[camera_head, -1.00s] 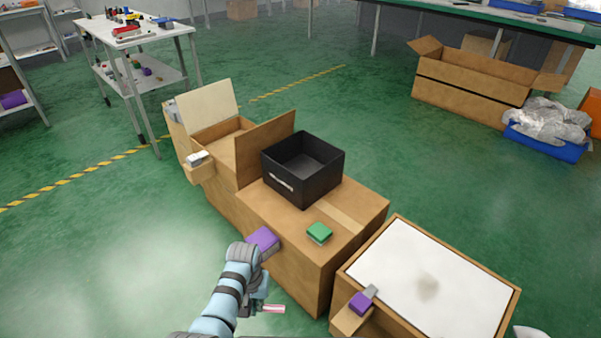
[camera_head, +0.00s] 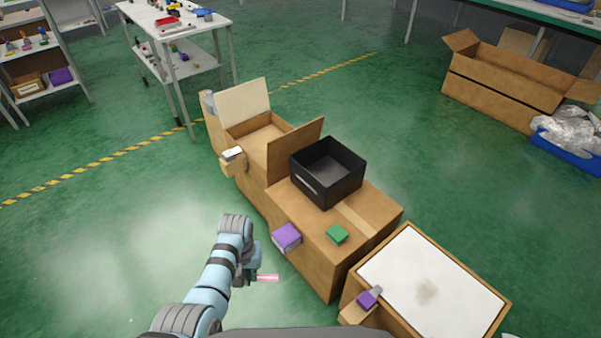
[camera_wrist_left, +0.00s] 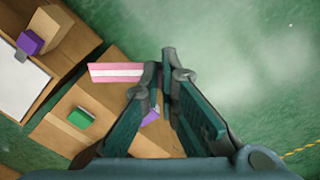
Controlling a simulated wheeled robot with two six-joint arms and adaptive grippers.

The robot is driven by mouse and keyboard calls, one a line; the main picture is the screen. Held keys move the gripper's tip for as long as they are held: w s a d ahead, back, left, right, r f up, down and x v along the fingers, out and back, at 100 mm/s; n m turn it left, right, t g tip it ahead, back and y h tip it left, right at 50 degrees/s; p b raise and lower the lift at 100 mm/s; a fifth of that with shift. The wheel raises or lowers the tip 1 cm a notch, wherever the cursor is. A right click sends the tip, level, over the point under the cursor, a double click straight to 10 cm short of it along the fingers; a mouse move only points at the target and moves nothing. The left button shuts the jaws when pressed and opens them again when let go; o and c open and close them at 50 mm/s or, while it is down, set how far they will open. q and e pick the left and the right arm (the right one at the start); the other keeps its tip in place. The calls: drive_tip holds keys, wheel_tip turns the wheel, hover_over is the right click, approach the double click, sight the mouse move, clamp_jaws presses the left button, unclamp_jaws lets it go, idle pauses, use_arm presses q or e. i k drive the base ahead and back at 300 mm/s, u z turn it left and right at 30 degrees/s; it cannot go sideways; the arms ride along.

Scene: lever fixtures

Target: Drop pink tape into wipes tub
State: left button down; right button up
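The pink tape (camera_head: 267,278), a pink and white piece, sticks out sideways from my left gripper (camera_head: 254,275) in the head view. In the left wrist view the tape (camera_wrist_left: 115,72) reaches to the nearly closed fingertips (camera_wrist_left: 165,70), which appear to pinch its end. The gripper holds it in the air, left of the cardboard boxes. A black open-topped tub (camera_head: 328,172) with a pale mark on its front stands on the middle cardboard box. No label naming it as the wipes tub is readable. Its visible inside looks empty. My right gripper is out of view.
A flapped box (camera_head: 262,140) stands behind, and a white-topped box (camera_head: 432,280) with a purple-ended lever (camera_head: 368,298) stands right. Floor at left is clear.

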sight(316, 174)
drive_tip(key=u, duration=1.2)
drive_tip(key=i, duration=2.15)
drive_tip(key=z, duration=3.4)
drive_tip(key=i, duration=0.5)
drive_tip(key=z, duration=0.05)
